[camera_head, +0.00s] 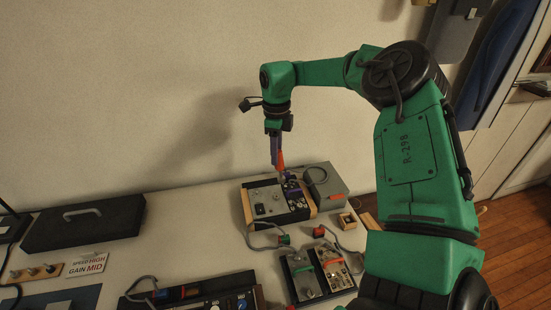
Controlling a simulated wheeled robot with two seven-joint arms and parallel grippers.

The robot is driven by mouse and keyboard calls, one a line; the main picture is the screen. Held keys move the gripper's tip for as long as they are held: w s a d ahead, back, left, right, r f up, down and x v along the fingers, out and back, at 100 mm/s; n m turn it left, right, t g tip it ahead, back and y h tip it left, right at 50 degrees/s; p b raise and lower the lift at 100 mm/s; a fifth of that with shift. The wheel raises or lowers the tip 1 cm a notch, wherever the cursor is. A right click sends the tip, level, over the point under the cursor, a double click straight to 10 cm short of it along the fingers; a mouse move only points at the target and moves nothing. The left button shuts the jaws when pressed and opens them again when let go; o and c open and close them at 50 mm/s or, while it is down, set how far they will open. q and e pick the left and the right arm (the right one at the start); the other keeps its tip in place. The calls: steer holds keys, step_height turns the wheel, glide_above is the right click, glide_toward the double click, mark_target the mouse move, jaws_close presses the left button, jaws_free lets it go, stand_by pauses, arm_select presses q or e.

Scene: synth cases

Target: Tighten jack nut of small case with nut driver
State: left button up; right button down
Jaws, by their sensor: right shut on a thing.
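My right gripper (275,150), on the green arm, points down over the back of the table. It is shut on a tool with an orange-red handle (281,160), which looks like the nut driver. The tool's lower end is close above the right part of a wood-sided case (265,197); I cannot tell whether it touches anything. Two small cases stand side by side nearer the front: a grey-green one (303,279) and a light one (336,269). The jack nut is too small to make out. My left gripper is not in view.
A grey box (326,184) stands right of the wood-sided case. A small wooden box (346,220) and cables lie near the table's right edge. A black case (84,223) and a "GAIN MID" card (88,264) are at left. The table's middle left is clear.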

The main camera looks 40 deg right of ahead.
mark_target(276, 169)
steer(key=shift+s, duration=0.1)
steer(key=shift+a+f+n+t+y+b, duration=0.1)
steer(key=shift+f+n+t+y+b, duration=0.35)
steer(key=shift+n+b, duration=0.45)
steer(key=shift+f+b, duration=0.4)
steer(key=shift+b, duration=0.05)
step_height(276, 169, down, 5)
steer(key=b, duration=0.3)
steer(key=shift+r+b, duration=0.15)
steer(key=shift+b, duration=0.15)
steer(key=shift+f+b, duration=1.05)
steer(key=shift+b, duration=0.05)
